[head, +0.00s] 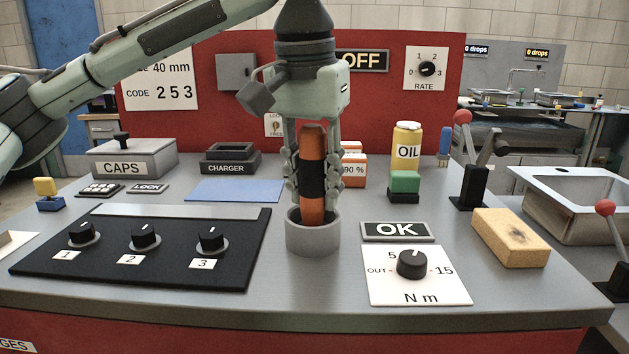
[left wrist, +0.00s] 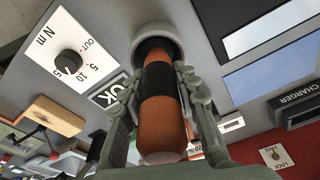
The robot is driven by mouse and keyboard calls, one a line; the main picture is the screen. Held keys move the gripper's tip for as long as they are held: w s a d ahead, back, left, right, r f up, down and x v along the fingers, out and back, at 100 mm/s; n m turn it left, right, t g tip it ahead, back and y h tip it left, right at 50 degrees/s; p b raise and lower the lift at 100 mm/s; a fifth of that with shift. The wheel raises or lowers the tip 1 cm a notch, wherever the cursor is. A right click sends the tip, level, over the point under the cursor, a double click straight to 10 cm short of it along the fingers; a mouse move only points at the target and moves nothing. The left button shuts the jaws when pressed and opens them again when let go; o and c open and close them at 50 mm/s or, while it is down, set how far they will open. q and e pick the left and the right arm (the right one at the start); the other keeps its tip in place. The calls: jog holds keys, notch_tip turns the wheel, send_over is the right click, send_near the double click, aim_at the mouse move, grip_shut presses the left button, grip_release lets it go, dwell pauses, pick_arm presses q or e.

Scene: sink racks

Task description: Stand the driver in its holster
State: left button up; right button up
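The driver (head: 313,145) is orange with a black band and stands nearly upright. Its lower end is inside the mouth of the holster, a round grey cup (head: 312,240) on the bench. My left gripper (head: 316,185) points down from above, with one finger on each side of the driver at the black band, and looks shut on it. In the left wrist view the driver (left wrist: 160,115) runs between the fingers (left wrist: 157,80) into the holster (left wrist: 158,34). How deep it sits is hidden by the holster wall. My right gripper is out of view.
Near the holster are the OK plate (head: 398,231), the torque dial (head: 411,264), an oil bottle (head: 406,147), the charger (head: 230,160) and a black panel with three knobs (head: 145,240). A sponge (head: 510,237) and a red-knobbed lever (head: 468,160) stand at right. A blue mat (head: 235,190) lies clear.

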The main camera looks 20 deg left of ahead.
aim_at(311, 127)
pick_arm(q)
jog(key=o, duration=0.3)
jog(key=shift+r, duration=0.1)
jog(key=r, duration=0.4)
jog(key=s+r, duration=0.1)
jog(key=r, duration=0.3)
jog(key=s+r, duration=0.1)
jog(key=r, duration=0.3)
